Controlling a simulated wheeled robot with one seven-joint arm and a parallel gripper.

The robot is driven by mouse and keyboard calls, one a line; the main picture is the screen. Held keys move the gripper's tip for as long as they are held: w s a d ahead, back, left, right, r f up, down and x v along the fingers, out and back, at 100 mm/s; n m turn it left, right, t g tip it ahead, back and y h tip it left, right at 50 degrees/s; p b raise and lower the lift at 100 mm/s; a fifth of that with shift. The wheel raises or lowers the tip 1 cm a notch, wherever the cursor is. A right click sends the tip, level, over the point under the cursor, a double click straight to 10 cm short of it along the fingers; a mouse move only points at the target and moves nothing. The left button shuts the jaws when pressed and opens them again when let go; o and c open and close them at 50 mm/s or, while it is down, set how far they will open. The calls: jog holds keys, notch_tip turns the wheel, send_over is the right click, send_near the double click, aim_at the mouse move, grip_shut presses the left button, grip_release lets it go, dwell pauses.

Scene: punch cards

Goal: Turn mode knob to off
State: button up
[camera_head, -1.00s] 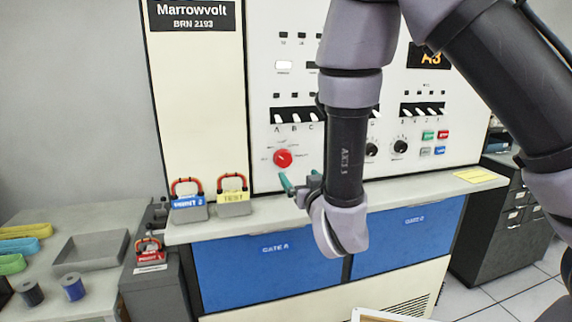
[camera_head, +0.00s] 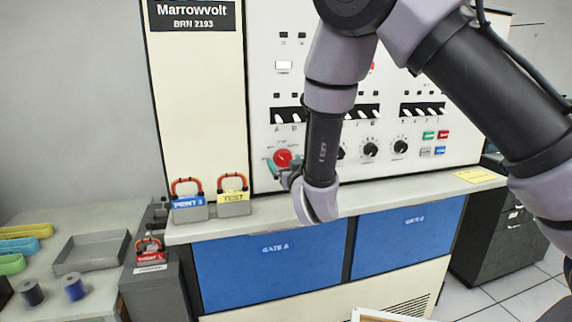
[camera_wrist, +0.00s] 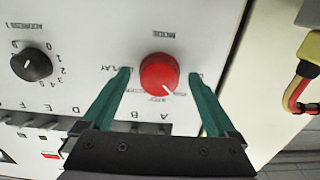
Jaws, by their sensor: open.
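The red mode knob (camera_head: 283,158) sits low on the left of the white control panel (camera_head: 262,40). In the wrist view the knob (camera_wrist: 159,73) shows large, with a white pointer line toward the lower right and printed labels around it, partly too small to read. My gripper (camera_head: 283,168) is right at the knob in the head view. In the wrist view the green fingers of my gripper (camera_wrist: 160,74) are open, one on each side of the knob, with a gap visible on both sides. The gripper looks empty.
Black knobs (camera_head: 370,149) and rows of white switches (camera_head: 420,111) are to the right. A black knob (camera_wrist: 31,64) is left in the wrist view. Padlock-like blocks with red handles, blue (camera_head: 189,207) and yellow (camera_head: 233,202), stand on the ledge below.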

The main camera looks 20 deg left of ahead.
jog(key=c, duration=1.3)
jog(key=shift+c, duration=0.2)
jog(key=n, duration=0.4)
jog(key=shift+n, duration=0.3)
jog(key=n, duration=0.4)
jog(key=shift+d, duration=0.1)
jog(key=shift+n, duration=0.3)
jog(key=o, duration=1.3)
